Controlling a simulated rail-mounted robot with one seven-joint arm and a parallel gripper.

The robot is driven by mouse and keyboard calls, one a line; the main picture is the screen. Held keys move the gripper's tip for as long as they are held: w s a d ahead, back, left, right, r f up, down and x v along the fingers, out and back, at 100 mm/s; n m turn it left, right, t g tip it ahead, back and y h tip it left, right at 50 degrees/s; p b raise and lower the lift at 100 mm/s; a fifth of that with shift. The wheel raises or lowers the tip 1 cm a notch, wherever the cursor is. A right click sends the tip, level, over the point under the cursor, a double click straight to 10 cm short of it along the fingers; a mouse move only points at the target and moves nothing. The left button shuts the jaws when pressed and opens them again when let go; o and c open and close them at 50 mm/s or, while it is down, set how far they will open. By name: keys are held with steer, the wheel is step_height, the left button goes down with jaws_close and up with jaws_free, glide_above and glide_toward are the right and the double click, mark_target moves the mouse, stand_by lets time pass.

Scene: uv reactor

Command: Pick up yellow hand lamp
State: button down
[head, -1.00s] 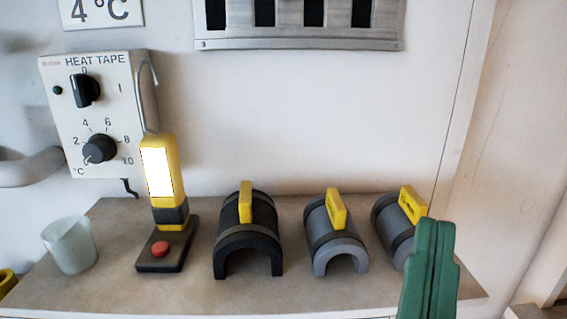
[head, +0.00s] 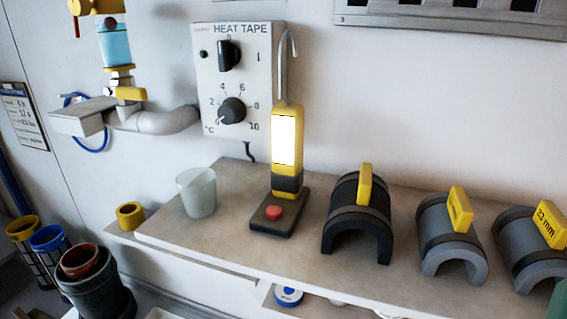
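My gripper's fingers are not in view. Only a sliver of a green part shows at the bottom right corner, and I cannot tell what it is.
A translucent cup (head: 197,193) stands left of the lamp on the shelf (head: 230,239). Several half-round blocks with yellow handles, the nearest a black one (head: 357,222), stand to the right. The heat tape control box (head: 234,80) is on the wall behind. A yellow ring (head: 130,215) sits at the shelf's left end.

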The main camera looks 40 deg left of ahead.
steer(key=c, duration=2.1)
jaws_free()
steer(key=o, duration=0.8)
